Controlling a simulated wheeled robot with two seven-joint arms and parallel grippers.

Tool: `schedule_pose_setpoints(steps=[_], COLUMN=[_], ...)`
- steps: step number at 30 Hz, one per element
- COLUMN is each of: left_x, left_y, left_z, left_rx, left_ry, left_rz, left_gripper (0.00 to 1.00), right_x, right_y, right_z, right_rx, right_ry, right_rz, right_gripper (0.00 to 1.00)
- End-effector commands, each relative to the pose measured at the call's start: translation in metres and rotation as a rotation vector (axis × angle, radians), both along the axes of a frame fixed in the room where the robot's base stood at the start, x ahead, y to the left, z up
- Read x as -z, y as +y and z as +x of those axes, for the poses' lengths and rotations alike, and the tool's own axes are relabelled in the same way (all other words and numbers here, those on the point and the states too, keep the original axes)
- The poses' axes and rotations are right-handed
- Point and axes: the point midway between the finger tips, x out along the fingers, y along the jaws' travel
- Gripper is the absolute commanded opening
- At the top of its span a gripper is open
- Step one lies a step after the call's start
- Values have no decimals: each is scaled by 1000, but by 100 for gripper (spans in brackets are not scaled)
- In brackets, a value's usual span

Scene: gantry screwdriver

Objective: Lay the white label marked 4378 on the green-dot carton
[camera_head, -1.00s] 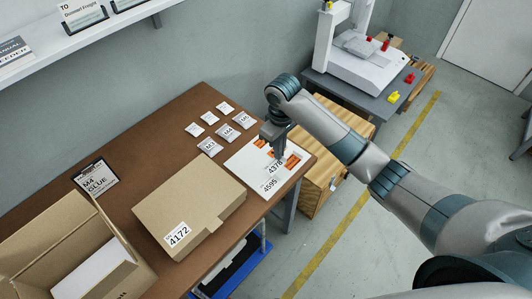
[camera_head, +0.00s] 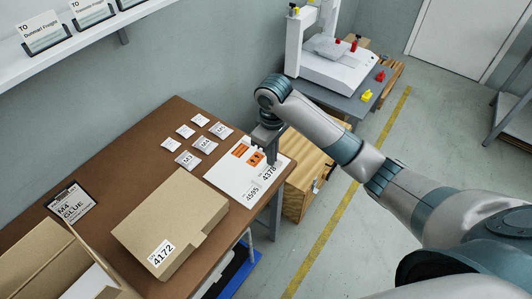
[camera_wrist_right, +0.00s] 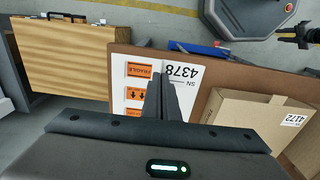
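The white label marked 4378 (camera_head: 268,174) shows at the right edge of a white sheet (camera_head: 222,178), beside a label marked 4595 (camera_head: 251,194). In the right wrist view the 4378 label (camera_wrist_right: 183,73) appears upside down beside my fingertips. My right gripper (camera_head: 272,154) points down at the sheet's far right edge; its fingers (camera_wrist_right: 162,78) look closed together. I cannot tell whether they touch the label. A closed brown carton (camera_head: 180,220) carries a white 4172 label (camera_head: 161,252). No green dot is visible on it.
Orange stickers (camera_head: 248,154) are on the sheet. Several small white packets (camera_head: 203,143) lie behind it. An open carton (camera_head: 35,255) and an M4 glue card (camera_head: 70,203) are at left. A wooden cabinet (camera_head: 305,180) stands right of the brown table (camera_head: 150,130).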

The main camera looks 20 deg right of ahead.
Motion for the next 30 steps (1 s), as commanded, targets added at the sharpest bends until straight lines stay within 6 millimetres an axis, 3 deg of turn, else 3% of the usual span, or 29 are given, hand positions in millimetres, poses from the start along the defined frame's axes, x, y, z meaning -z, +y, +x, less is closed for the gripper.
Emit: schedule_pose_setpoints(steps=[11, 30], left_x=[6, 24], left_y=[0, 0], left_z=[0, 0], left_rx=[0, 0], left_ry=[0, 0], left_rz=[0, 0], left_gripper=[31, 31], right_x=[6, 24], right_y=[2, 13], right_z=[-22, -139], right_rx=[98, 527], right_ry=[-10, -6], right_rz=[-6, -1], right_gripper=[0, 0])
